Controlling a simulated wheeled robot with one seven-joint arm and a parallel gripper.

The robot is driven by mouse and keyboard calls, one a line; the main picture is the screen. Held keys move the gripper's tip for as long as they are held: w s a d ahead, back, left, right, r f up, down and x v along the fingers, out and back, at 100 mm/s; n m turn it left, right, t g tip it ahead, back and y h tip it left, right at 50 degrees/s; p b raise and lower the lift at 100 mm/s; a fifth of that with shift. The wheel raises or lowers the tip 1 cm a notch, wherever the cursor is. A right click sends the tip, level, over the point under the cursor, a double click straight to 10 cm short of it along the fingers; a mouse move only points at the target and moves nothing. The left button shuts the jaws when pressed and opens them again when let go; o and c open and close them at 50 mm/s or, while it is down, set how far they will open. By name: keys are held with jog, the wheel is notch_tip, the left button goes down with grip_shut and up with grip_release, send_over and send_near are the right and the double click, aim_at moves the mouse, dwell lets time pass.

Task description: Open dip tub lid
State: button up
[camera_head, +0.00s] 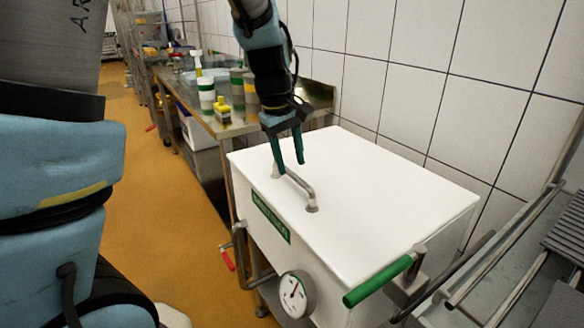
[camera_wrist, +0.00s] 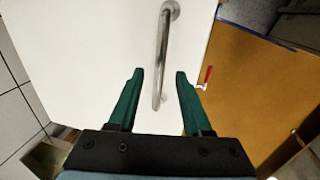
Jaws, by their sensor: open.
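The dip tub is a white box with a flat white lid (camera_head: 365,185), shut, and a green label on its front. A grey metal bar handle (camera_head: 298,187) stands on the lid near its front edge. My gripper (camera_head: 289,168) points down over the far-left end of the handle, with its green fingers apart. In the wrist view the handle (camera_wrist: 162,60) runs up and down the picture, and its near end lies between the open fingertips (camera_wrist: 159,75). I cannot tell if the fingers touch the handle.
A dial gauge (camera_head: 295,294), a green-gripped lever (camera_head: 383,279) and a red-handled valve (camera_head: 227,258) are on the tub's front. A steel bench (camera_head: 215,126) with bottles and a yellow brush stands behind left. A tiled wall runs behind; metal racks (camera_head: 540,230) stand right.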

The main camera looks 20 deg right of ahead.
jog(key=shift+d+f, duration=0.25)
jog(key=shift+f, duration=1.05)
jog(key=shift+c, duration=0.2)
grip_shut()
